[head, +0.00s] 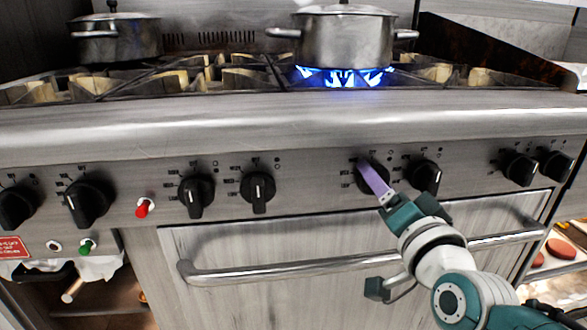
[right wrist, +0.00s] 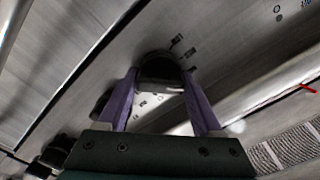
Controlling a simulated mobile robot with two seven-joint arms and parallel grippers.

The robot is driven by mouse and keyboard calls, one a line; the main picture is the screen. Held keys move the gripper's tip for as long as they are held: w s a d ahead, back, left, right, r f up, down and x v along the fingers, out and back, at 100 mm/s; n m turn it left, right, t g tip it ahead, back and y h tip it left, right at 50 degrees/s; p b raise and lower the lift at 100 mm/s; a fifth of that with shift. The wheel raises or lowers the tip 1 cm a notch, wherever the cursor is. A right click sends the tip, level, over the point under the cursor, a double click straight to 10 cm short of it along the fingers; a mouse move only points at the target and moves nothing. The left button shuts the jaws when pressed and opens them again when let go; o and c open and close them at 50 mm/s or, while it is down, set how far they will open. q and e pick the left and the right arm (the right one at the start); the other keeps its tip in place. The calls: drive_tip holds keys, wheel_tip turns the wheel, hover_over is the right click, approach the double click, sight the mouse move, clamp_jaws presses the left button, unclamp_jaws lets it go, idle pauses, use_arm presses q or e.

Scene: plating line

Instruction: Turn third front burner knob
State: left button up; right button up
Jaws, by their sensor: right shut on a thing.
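A row of black knobs runs along the steel front panel of the stove (head: 310,170). My right gripper (head: 373,178) has its purple fingers shut on one black knob (head: 361,184), right of the panel's middle and below the right pot. In the right wrist view this gripped knob (right wrist: 158,66) sits between the two finger tips, with panel markings around it. The fingers hide much of the knob in the head view, so its pointer cannot be read. A blue flame (head: 343,76) burns under the right pot. My left gripper is not in view.
Another knob (head: 424,176) is close to the right of my gripper. The oven door handle (head: 300,268) juts out below. A pot (head: 346,38) stands over the flame, and a lidded pot (head: 115,38) at the left.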

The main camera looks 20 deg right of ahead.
drive_tip(key=o, duration=1.3)
drive_tip(key=shift+s, duration=0.25)
drive_tip(key=p+v, duration=0.2)
drive_tip(key=v, duration=0.7)
drive_tip(key=shift+s+p, duration=0.25)
drive_tip(key=shift+p, duration=0.1)
